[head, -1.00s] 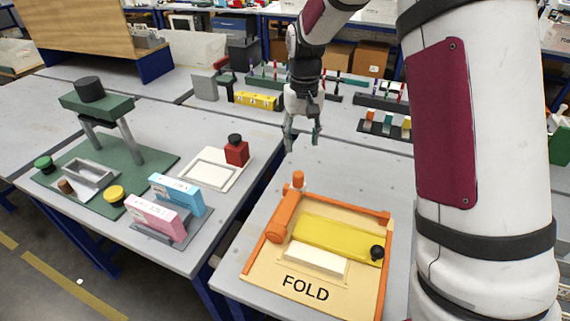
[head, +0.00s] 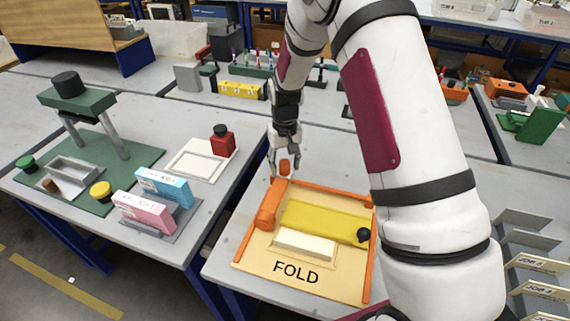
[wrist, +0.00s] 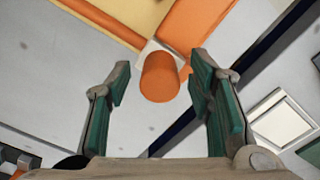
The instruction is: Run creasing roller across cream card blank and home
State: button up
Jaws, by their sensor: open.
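The fold board (head: 252,255), marked FOLD, lies on the grey bench. An orange creasing roller (head: 266,217) is at its left side, with an upright orange handle (head: 284,167) at its far end. The cream card blank (head: 305,244) lies near the middle of the board, in front of a yellow flap (head: 325,222) with a black knob (head: 363,235). My gripper (head: 283,170) is open at the handle. In the wrist view, the orange handle (wrist: 160,78) shows between the spread fingers (wrist: 162,74), with visible gaps on both sides.
A green stamping press (head: 112,145) stands on the left bench, with pink (head: 145,212) and blue (head: 165,186) boxes and a red block with a black knob (head: 222,140). Grey sorting racks (head: 530,240) stand at right. Bare bench lies around the board.

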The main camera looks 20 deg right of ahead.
jog(key=shift+f, duration=0.2)
grip_shut()
jog(key=s+d+p, duration=0.1)
jog(key=s+d, duration=0.3)
jog(key=d, duration=0.1)
jog(key=s+d+p, duration=0.2)
jog(key=s+d, duration=0.2)
jog(key=d, duration=0.2)
jog(key=s+d+p, duration=0.1)
jog(key=s+d, duration=0.3)
jog(key=d, duration=0.2)
jog(key=shift+s+d+p, duration=0.2)
jog(key=shift+s+p, duration=0.15)
jog(key=shift+p, duration=0.05)
grip_release()
jog(key=shift+d, duration=0.15)
